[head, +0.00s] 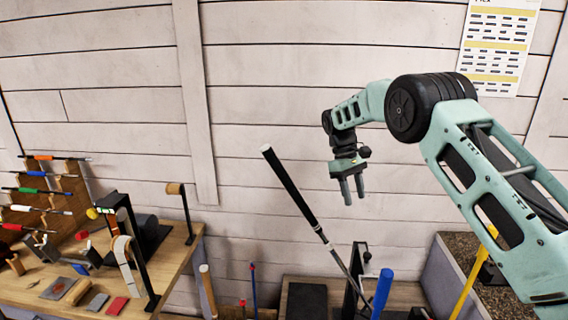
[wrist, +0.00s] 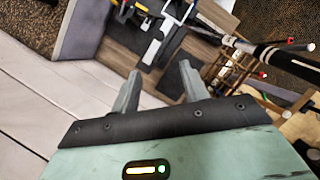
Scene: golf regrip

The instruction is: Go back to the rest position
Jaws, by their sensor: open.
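My gripper (head: 347,190) hangs from my raised arm at the right of the head view, in front of the white plank wall. Its two grey fingers point down and stand apart with nothing between them. In the wrist view the gripper (wrist: 157,85) is also open and empty. A golf club with a black grip (head: 290,188) leans up and to the left in the head view, to the left of my gripper and apart from it. Its lower end is hidden among the items below.
A wooden workbench (head: 190,254) at the left carries a rack of coloured shafts, tape rolls and small pads. Below my gripper are a black stand, a blue-gripped club (head: 382,292) and a yellow shaft (head: 470,275). A grey bin stands at the right. The air around my gripper is clear.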

